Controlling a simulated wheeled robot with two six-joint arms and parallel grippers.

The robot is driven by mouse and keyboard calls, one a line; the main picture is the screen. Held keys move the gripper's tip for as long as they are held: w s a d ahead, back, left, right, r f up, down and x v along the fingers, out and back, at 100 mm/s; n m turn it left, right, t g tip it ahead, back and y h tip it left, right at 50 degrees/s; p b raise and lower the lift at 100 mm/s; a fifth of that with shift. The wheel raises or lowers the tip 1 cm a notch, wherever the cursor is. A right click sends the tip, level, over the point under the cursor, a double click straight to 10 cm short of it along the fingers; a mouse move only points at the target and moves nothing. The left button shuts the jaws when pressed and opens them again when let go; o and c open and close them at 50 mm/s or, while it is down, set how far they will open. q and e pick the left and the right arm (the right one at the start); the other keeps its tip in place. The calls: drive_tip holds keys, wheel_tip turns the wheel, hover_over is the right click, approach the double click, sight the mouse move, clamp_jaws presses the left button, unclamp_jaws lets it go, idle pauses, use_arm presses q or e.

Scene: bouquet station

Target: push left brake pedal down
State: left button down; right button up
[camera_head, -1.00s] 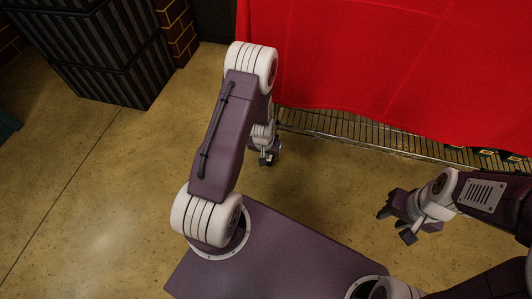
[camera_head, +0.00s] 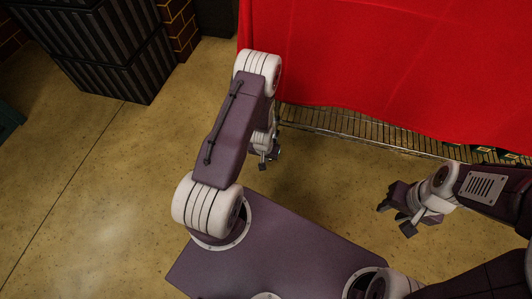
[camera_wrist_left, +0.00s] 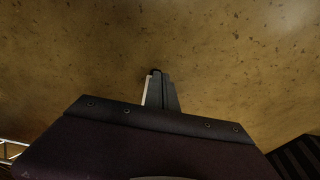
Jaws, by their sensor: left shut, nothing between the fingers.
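I cannot make out the left brake pedal in either view. My left gripper (camera_head: 268,162) hangs low over the bare floor in the head view, beside the wire shelf and partly hidden by my arm. In the left wrist view its fingers (camera_wrist_left: 158,90) are together, with nothing between them and only floor beyond. My right gripper (camera_head: 394,220) is at the right of the head view, above the floor, with its fingers apart and nothing seen between them.
A red cloth (camera_head: 380,65) hangs over the front at the top. Below it runs a wire shelf (camera_head: 345,124). Dark ribbed crates (camera_head: 105,50) stand at upper left by a brick pillar (camera_head: 178,28). The speckled floor (camera_head: 80,190) at left is clear.

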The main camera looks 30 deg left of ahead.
use_arm(q)
drive_tip(key=shift+r, duration=0.1)
drive_tip(key=shift+r+p, duration=0.75)
drive_tip(key=shift+p, duration=0.1)
